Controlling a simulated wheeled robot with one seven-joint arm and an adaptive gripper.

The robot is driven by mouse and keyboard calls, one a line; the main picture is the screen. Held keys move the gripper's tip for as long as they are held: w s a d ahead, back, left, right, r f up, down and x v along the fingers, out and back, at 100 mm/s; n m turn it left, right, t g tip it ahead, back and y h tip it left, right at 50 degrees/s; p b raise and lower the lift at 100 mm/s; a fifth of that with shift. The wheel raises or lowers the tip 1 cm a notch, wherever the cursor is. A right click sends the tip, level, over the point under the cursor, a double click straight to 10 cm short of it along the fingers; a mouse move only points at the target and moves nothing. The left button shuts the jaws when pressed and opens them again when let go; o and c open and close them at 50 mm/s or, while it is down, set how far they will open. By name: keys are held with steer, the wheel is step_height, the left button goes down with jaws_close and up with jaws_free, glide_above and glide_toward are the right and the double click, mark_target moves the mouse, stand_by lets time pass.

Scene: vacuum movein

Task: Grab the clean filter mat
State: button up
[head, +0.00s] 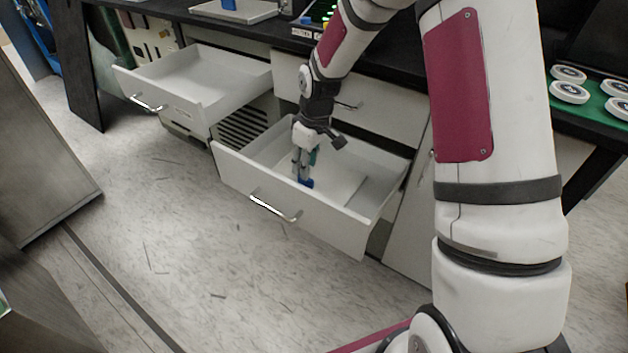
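The filter mat (341,184) looks like a flat white panel lying in the open lower drawer (290,205). A small blue block (306,184) shows at its left part, seemingly its grip. My gripper (303,178) reaches down into this drawer with its fingertips at the blue block. The fingers look to be at or around the block, but the view is too small to tell whether they are shut on it. The gripper and wrist hide part of the mat and the drawer's back.
Another open white drawer (190,80) at the left looks empty. A tray (247,14) with a blue block (229,4) stands on the black bench. White round discs (569,92) lie on a green mat at the right.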

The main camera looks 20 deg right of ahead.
mark_target(314, 174)
step_height(314, 174, down, 5)
steer(key=b, duration=0.2)
steer(key=shift+w+a+f+b, duration=0.1)
steer(key=shift+b, duration=0.3)
jaws_close()
